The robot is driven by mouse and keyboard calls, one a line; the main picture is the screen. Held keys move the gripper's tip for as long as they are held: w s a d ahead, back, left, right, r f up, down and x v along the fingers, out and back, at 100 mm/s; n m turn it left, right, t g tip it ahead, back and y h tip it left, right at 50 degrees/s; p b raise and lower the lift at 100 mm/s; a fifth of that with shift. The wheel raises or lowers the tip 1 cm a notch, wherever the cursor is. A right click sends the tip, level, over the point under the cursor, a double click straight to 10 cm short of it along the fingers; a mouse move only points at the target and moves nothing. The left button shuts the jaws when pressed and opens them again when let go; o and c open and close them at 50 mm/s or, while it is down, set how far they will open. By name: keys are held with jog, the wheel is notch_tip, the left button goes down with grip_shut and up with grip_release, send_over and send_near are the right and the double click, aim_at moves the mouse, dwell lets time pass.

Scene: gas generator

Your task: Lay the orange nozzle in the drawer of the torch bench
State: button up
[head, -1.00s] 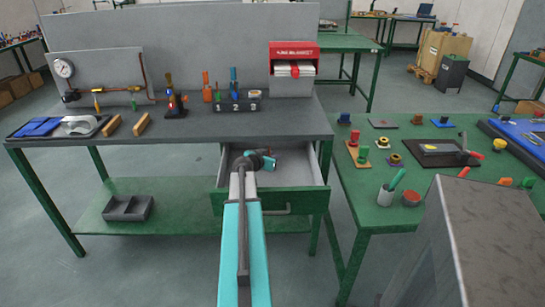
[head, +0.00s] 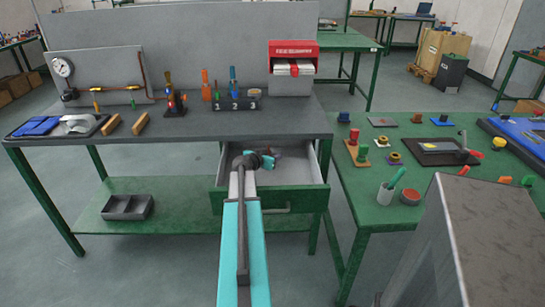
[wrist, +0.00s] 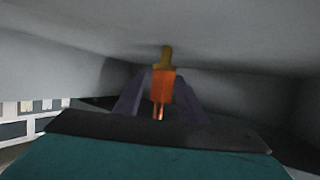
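The torch bench (head: 200,120) has its drawer (head: 300,170) pulled open at the front right. My gripper (head: 277,153) is in the drawer opening, over its inside. In the wrist view my gripper (wrist: 161,98) has its two fingers close in on both sides of the orange nozzle (wrist: 162,86), and it looks held between them. The nozzle has a yellow-brown end and a thin copper end. Grey drawer surfaces surround it in that view. The nozzle cannot be made out in the head view, and its gap to the drawer floor cannot be told.
On the bench top stand a numbered rack (head: 237,104), a red-topped fire blanket box (head: 293,62) and a tray with blue gloves (head: 40,127). A green side table (head: 370,215) with several small parts stands close on the right. A grey bin (head: 128,207) sits on the lower shelf.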

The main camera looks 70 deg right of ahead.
jog(key=shift+r, duration=0.15)
jog(key=shift+b+v, duration=0.55)
jog(key=shift+v, duration=2.6)
jog(key=shift+w+a+r, duration=0.1)
jog(key=shift+a+r, duration=0.1)
jog(key=shift+a, duration=0.3)
jog(key=shift+r, duration=0.15)
